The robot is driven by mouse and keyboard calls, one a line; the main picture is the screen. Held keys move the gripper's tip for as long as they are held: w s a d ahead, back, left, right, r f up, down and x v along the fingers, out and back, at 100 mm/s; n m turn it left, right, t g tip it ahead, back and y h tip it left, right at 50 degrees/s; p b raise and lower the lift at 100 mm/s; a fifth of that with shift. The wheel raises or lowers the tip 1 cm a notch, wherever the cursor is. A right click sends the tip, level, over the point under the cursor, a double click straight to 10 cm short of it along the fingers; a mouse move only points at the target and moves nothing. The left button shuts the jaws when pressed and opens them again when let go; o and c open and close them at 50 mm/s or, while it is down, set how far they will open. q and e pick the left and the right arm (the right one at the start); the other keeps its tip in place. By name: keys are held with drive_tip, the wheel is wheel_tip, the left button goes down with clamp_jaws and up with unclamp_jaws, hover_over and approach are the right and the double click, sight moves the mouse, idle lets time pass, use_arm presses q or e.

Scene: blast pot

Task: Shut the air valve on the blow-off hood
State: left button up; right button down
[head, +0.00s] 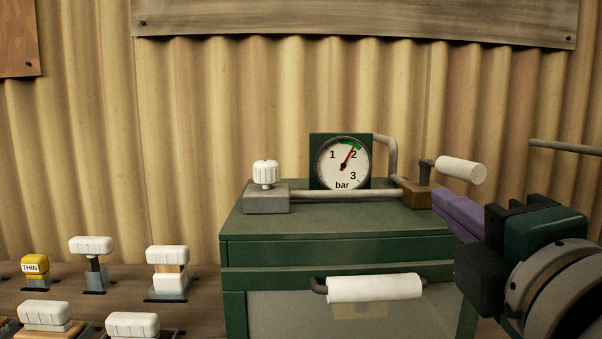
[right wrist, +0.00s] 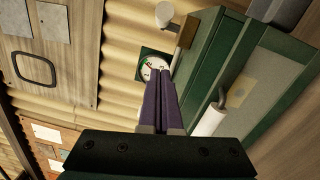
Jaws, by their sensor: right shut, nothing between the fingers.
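The green blow-off hood (head: 300,220) stands in the middle. On its top right, a brass block (head: 415,195) joins the pipe and carries a dark upright stem with a white handle (head: 461,170); this looks like the air valve. The handle points right, and it also shows at the top of the right wrist view (right wrist: 165,14). My right gripper (head: 437,194) is shut and empty, its purple fingers below the handle and close beside the block in the picture. I cannot tell whether they touch. The fingers also show in the right wrist view (right wrist: 158,72). My left gripper is out of view.
A dial gauge (head: 343,164) has its red needle just short of 2, by the green band. A white knob (head: 265,173) sits on a grey block at left. A white bar handle (head: 374,288) crosses the hood's front. Several white-topped controls (head: 167,262) stand left.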

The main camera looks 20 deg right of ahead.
drive_tip(key=w+d+r+p, duration=0.1)
drive_tip(key=w+d, duration=0.4)
drive_tip(key=shift+d, duration=0.25)
drive_tip(key=shift+d+p, duration=0.1)
drive_tip(key=shift+p, duration=0.25)
drive_tip(key=shift+d+n+y, duration=0.25)
drive_tip(key=shift+n+y, duration=0.15)
drive_tip(key=shift+y, duration=0.3)
